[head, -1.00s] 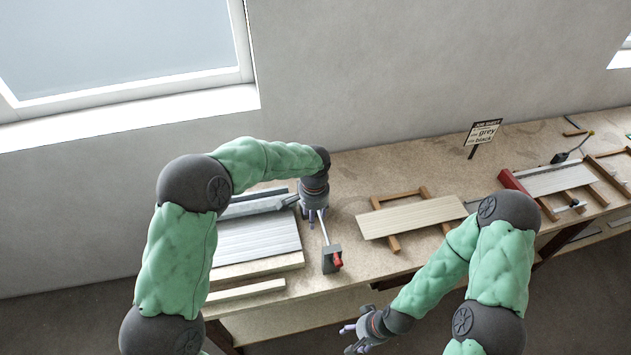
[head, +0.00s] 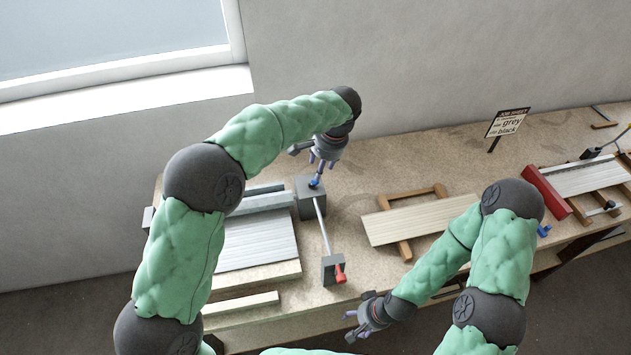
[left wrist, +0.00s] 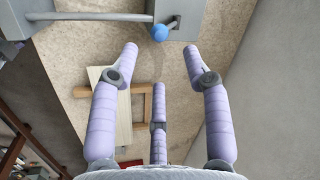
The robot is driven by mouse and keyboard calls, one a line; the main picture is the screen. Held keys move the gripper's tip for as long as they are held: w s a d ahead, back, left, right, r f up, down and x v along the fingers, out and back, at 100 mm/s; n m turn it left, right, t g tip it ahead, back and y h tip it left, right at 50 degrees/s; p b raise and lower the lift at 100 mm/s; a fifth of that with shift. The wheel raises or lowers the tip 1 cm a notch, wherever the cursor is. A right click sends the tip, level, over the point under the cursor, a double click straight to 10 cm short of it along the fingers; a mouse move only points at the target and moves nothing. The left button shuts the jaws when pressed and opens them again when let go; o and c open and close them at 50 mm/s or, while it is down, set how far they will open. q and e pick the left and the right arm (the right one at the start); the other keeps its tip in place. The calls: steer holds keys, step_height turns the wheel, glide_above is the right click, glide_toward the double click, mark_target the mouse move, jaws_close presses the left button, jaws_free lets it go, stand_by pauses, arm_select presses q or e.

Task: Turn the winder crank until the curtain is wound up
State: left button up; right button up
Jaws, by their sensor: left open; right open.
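The winder stands on the bench at left of centre in the head view. It has a pale rod (head: 322,226) between a far grey block (head: 310,205) and a near grey block (head: 334,270). A blue knob (head: 315,183) is at the far end and a red handle (head: 340,274) at the near end. My left gripper (head: 318,168) is open just above the blue knob. In the left wrist view the blue knob (left wrist: 160,32) lies beyond the spread fingers, apart from them. The grey slatted curtain (head: 256,240) lies left of the winder. My right gripper (head: 352,325) is open and empty before the bench.
A pale slatted panel on a wooden frame (head: 420,220) lies right of the winder. A job sheet sign (head: 508,122) stands at the back. Another slatted assembly with a red bar (head: 548,192) is at the right. The wall runs close behind the bench.

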mark_target(315, 182)
arm_select(q)
steer(key=x, duration=0.9)
steer(key=shift+a+f, duration=0.1)
steer(key=shift+f, duration=0.3)
steer(key=shift+c, duration=0.3)
jaws_close()
